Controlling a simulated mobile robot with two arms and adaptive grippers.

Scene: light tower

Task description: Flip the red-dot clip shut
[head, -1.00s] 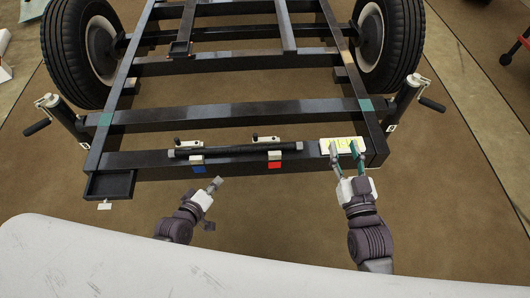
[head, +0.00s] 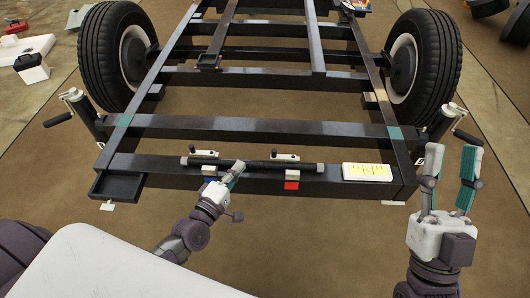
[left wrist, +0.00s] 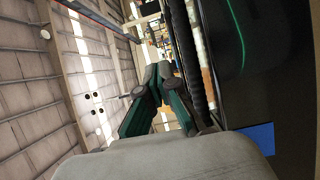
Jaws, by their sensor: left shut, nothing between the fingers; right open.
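The clip at the red tag (head: 291,186) has a pale lever part (head: 286,157) behind the black bar (head: 255,166) and a pale block (head: 292,174) in front. Whether it is open is too small to tell. A second clip (head: 203,153) sits further left, by a blue tag that shows in the left wrist view (left wrist: 260,137). My left gripper (head: 238,167) is shut and empty, at the bar between the two clips; contact is unclear. Its closed fingertips show in the left wrist view (left wrist: 158,72) beside the bar. My right gripper (head: 455,165) is open and empty, right of the frame.
The black trailer frame (head: 270,130) bears the bar and clips. A white card with yellow marks (head: 367,172) lies on its right front corner, and a black tray (head: 117,186) is at the left. Crank jacks (head: 80,105) and wheels (head: 120,55) flank it.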

